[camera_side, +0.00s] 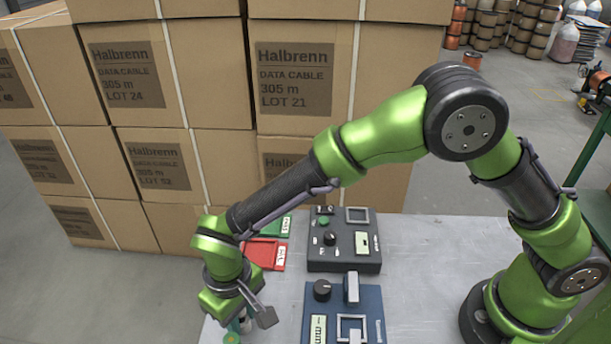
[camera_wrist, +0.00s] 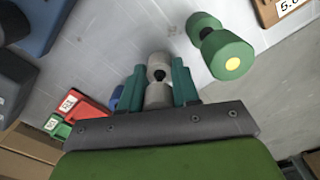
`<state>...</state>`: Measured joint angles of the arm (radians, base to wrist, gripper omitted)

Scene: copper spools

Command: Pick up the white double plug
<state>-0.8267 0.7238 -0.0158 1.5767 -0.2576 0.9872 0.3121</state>
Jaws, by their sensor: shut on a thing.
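The white double plug (camera_wrist: 158,94), two pale grey-white ends joined by a dark narrow waist, sits between the two teal fingers of my gripper (camera_wrist: 158,74) in the wrist view. The fingers are shut on it, one on each side. In the side view my gripper (camera_side: 240,324) is low at the near left of the metal table, and the plug is mostly hidden there. I cannot tell whether the plug touches the table.
A green double plug (camera_wrist: 220,46) with a yellow end dot lies right of my gripper in the wrist view. A blue object (camera_wrist: 116,97) is partly hidden behind the left finger. Red (camera_side: 266,253) and green trays, a black tester (camera_side: 344,240) and a blue tester (camera_side: 374,310) stand nearby.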

